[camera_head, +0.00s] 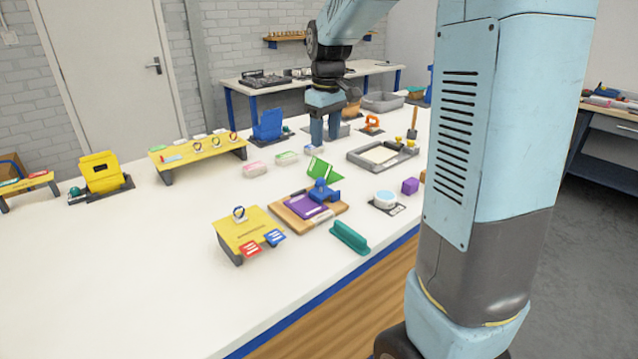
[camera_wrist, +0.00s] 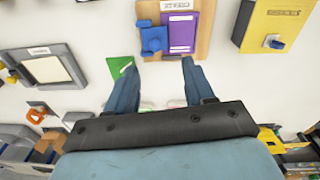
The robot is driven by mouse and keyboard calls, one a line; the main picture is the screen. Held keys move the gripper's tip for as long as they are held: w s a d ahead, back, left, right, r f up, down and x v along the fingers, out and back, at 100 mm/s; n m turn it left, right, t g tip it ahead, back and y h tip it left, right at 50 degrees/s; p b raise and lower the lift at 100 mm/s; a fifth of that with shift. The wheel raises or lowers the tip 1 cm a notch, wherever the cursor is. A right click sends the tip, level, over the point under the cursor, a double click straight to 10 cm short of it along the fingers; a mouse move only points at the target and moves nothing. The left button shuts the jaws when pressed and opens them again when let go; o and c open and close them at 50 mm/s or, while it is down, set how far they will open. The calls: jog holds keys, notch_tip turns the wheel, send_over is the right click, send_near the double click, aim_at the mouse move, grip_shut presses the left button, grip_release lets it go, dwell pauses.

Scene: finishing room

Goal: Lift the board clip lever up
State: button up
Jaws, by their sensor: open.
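A wooden board (camera_head: 283,214) lies on the white table with a purple sheet (camera_head: 304,207) and a blue clip (camera_head: 322,191) on it. In the wrist view the board (camera_wrist: 205,50) is at the top centre, with the blue clip (camera_wrist: 153,40) left of the purple sheet (camera_wrist: 181,33). My gripper (camera_head: 326,138) is open and empty, pointing down beyond the board. In the wrist view its fingers (camera_wrist: 157,64) are apart, just below the board's edge in the picture. I cannot make out how the clip's lever stands.
A green folded piece (camera_head: 318,168) stands close behind the clip. A yellow stand (camera_head: 247,230), a teal piece (camera_head: 350,238), a white round item (camera_head: 385,198) and a purple cube (camera_head: 410,186) are around the board. A grey tray (camera_head: 362,163) lies behind. The table's front left is clear.

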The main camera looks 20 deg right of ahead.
aim_at(321, 178)
jog(key=shift+n+g, duration=0.3)
jog(key=shift+n, duration=0.1)
jog(key=w+f, duration=0.1)
jog(key=f, duration=0.4)
jog(key=w+f, duration=0.1)
jog(key=f, duration=0.5)
jog(key=w+f, duration=0.1)
jog(key=f, duration=0.4)
jog(key=shift+w+f, duration=0.15)
jog(key=shift+w, duration=0.1)
jog(key=shift+c, duration=0.5)
